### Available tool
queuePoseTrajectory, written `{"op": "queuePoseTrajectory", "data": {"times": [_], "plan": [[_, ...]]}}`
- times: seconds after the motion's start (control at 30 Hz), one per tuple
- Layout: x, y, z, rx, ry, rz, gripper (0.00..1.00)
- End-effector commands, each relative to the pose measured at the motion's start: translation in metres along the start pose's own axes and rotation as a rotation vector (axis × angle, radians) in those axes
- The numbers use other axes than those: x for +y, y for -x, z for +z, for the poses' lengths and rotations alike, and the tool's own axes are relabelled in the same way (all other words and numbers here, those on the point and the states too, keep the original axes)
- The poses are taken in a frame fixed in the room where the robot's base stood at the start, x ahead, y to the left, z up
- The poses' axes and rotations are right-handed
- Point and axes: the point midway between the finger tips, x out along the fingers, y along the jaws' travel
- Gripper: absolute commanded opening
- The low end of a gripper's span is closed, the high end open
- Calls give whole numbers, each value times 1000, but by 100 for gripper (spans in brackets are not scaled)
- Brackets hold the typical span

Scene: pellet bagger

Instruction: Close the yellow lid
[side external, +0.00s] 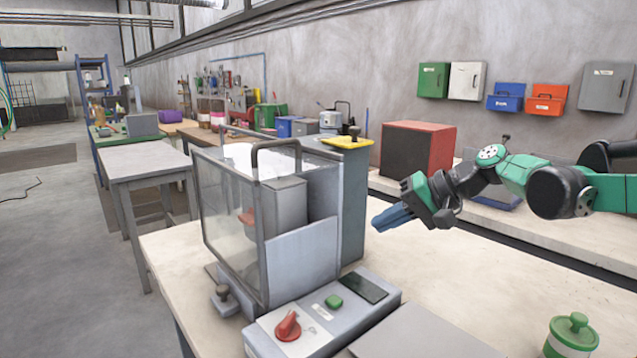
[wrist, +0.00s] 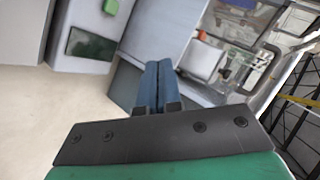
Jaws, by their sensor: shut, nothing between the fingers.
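The yellow lid (side external: 347,142) sits on top of the tall grey column at the back of the bagger (side external: 325,205) in the side external view. It looks flat and roughly level, with a dark knob on it; I cannot tell whether it is fully seated. My gripper (side external: 382,222) is to the right of the column and lower than the lid, with blue fingers pointing left. In the wrist view my gripper (wrist: 158,75) has its fingers together and empty, and the lid cannot be made out there.
A control box (side external: 320,315) with a red knob and green button is in front of the bagger. A red and black box (side external: 415,150) stands behind my gripper. A green-lidded jar (side external: 571,337) is at the lower right. The table between is mostly clear.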

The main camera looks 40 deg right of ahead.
Motion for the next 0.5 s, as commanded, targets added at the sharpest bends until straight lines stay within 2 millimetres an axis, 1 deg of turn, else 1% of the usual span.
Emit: {"op": "queuePoseTrajectory", "data": {"times": [0.03,0.07,0.1,0.17,0.2,0.3,0.33,0.4,0.5], "plan": [[1,13,-30,52,-111,-90,0],[0,22,-46,79,-167,-153,0],[0,35,-66,117,-232,-234,0],[2,55,-92,171,-306,-346,0],[4,69,-106,204,-342,-411,0],[10,96,-131,269,-395,-533,0],[11,102,-136,282,-404,-557,0],[12,111,-142,302,-416,-595,0],[10,110,-147,306,-420,-612,0]]}}
